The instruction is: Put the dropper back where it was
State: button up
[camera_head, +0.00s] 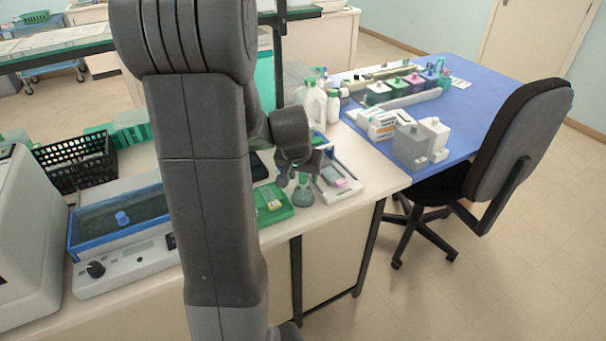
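My gripper (294,178) points down over the white bench, just above a small grey-green flask (303,194). The flask stands between a green tray (272,206) and a small grey device with a display (335,182). The gripper's fingers are small and dark, and I cannot tell whether they are open or shut. I cannot make out the dropper; my arm hides part of the bench, and the area at the fingertips is too small to read.
White bottles (315,104) stand behind the gripper. A blue table (462,122) to the right holds staining jars (400,86), boxes (384,123) and grey-white containers (420,142). A water bath (120,222) and black basket (76,163) are left. An office chair (520,135) stands right.

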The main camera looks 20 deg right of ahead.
jog(key=shift+r+p, duration=0.5)
jog(key=shift+r, duration=0.35)
jog(key=v, duration=1.1)
jog(key=shift+s+a, duration=0.15)
jog(key=shift+a, duration=0.05)
